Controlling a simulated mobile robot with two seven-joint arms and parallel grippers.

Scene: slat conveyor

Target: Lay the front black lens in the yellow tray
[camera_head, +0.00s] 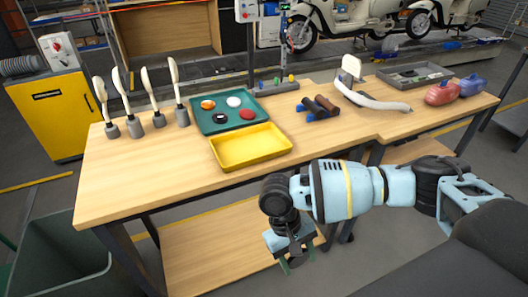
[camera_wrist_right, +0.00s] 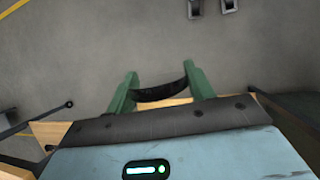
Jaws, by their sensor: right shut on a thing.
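The yellow tray (camera_head: 250,163) lies empty at the front of the wooden table. My right gripper (camera_head: 298,262) is in front of the table's front edge, below tabletop height, pointing down. In the right wrist view its green fingers (camera_wrist_right: 160,88) are shut on a black lens (camera_wrist_right: 160,93), seen as a dark curved piece between the tips. In the head view the held lens is hard to make out. Another black lens (camera_head: 220,118) lies in the green tray (camera_head: 205,127) behind the yellow one. My left gripper is not in view.
The green tray also holds orange (camera_head: 208,104), white (camera_head: 234,101) and red (camera_head: 247,114) lenses. Several upright handled tools (camera_head: 133,119) stand to its left. Dark and blue cylinders (camera_head: 318,107) lie to the right. The table's front left is clear.

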